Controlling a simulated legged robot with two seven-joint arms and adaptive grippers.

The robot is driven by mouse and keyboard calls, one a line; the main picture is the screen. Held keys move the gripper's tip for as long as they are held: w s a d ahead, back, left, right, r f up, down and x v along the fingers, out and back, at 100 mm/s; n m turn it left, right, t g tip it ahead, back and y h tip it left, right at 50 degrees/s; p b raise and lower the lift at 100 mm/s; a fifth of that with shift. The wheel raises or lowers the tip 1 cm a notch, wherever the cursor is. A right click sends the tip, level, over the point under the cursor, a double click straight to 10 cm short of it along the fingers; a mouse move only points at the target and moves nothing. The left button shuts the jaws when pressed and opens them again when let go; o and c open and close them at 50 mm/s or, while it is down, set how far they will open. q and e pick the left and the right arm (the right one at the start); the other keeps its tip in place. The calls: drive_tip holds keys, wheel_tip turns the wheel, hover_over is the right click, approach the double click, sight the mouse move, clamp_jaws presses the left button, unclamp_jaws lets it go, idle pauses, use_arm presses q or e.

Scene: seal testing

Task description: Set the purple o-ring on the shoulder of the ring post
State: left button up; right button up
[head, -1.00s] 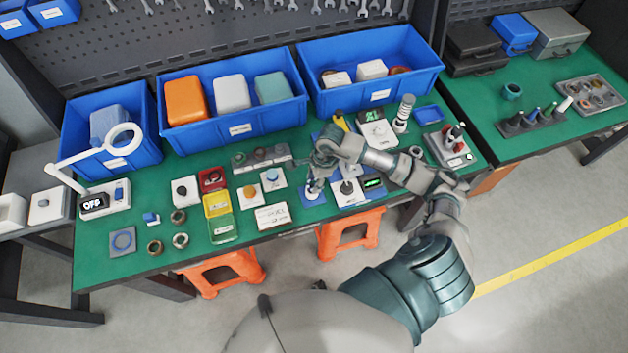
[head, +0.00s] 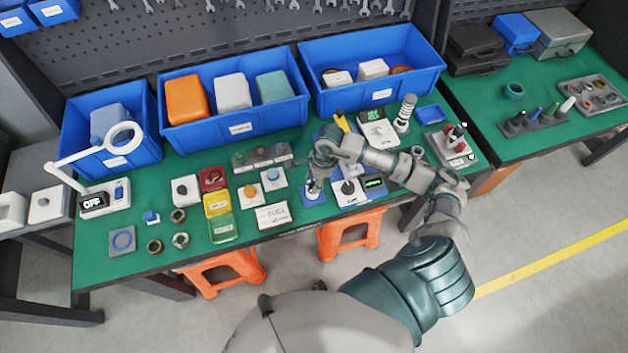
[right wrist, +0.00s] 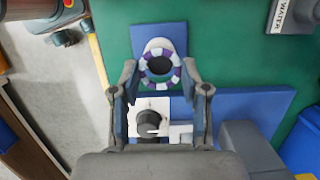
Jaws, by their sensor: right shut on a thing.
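The purple o-ring (right wrist: 175,76) shows in the right wrist view as a ring of purple and white segments around a dark middle. My right gripper (right wrist: 160,78) is shut on it, one fingertip at each side. A white cylinder, the ring post (right wrist: 155,46), shows at the ring's far edge, over a blue plate (right wrist: 174,31). I cannot tell whether the ring is above the post or around it. In the head view my right gripper (head: 314,188) points down over the small blue plate (head: 313,197) near the table's front edge. My left gripper is not in view.
A white block with a black knob (right wrist: 149,122) lies close to the gripper in the right wrist view. Blue bins (head: 235,124) line the back.

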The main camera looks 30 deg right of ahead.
idle(0.3)
drive_tip(key=shift+b+x, duration=0.75)
drive_tip(key=shift+x, duration=0.05)
idle(0.6)
drive_tip(key=o, duration=0.8)
drive_tip(key=shift+d, duration=0.1)
drive_tip(key=shift+o, duration=0.2)
drive_tip(key=shift+r, duration=0.1)
drive_tip(key=shift+a+p+v, duration=0.25)
drive_tip(key=shift+p+v, duration=0.4)
drive_tip(key=shift+v, duration=0.45)
drive_tip(key=shift+a+p+v, duration=0.2)
drive_tip(key=shift+p+v, duration=0.45)
drive_tip(key=shift+v, duration=0.5)
drive_tip(key=shift+a+p+v, duration=0.25)
drive_tip(key=shift+p+v, duration=0.4)
drive_tip(key=shift+v, duration=0.45)
drive_tip(key=shift+w+r, duration=0.15)
